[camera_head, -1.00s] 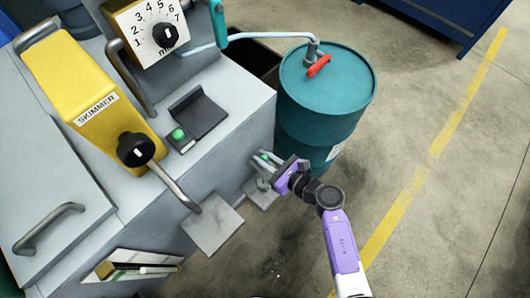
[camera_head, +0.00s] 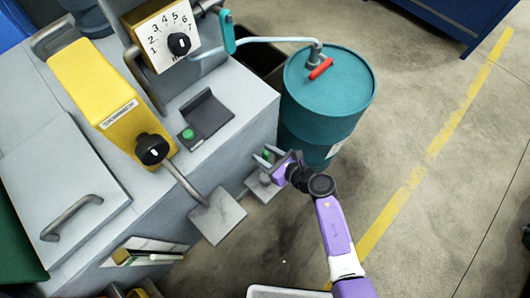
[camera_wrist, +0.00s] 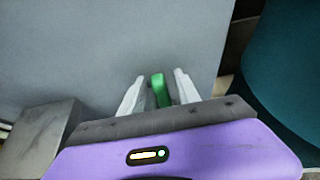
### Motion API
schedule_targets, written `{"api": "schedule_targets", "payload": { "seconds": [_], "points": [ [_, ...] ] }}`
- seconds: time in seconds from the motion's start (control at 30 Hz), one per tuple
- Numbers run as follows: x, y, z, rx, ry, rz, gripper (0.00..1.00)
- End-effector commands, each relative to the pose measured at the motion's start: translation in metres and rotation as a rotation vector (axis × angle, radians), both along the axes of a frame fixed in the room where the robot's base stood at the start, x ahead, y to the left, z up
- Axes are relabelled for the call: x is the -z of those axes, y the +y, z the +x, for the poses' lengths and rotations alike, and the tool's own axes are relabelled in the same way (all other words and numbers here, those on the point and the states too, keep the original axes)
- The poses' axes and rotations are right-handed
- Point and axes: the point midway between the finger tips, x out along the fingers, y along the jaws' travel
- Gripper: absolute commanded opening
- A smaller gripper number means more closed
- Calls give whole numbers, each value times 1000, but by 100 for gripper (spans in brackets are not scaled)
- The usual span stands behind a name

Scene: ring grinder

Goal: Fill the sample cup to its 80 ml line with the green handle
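The green handle (camera_wrist: 159,90) stands upright between the two pale fingers of my gripper (camera_wrist: 156,88) in the wrist view. A gap shows on each side of it, so the fingers are open around it, not closed on it. In the head view my gripper (camera_head: 269,158) is at the lower right side of the grey machine, beside the teal drum, and the green handle (camera_head: 266,155) is a small spot between its fingers. A small grey metal ledge (camera_head: 262,187) lies just below. I cannot make out the sample cup or its 80 ml line.
A tilted metal plate (camera_head: 218,217) juts out at left, below the yellow skimmer (camera_head: 95,92). A numbered dial (camera_head: 167,38) is above.

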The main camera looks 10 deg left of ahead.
Motion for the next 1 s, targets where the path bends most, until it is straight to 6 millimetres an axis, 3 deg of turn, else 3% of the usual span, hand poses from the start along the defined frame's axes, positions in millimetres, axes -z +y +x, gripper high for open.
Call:
{"api": "schedule_targets", "payload": {
  "seconds": [0.3,0.7,1.0],
  "points": [
    [-3,-3,-2,0,-1,1,38],
    [-29,-44,-34,1,0,0,38],
    [-35,-56,-43,0,0,0,38]
  ]
}}
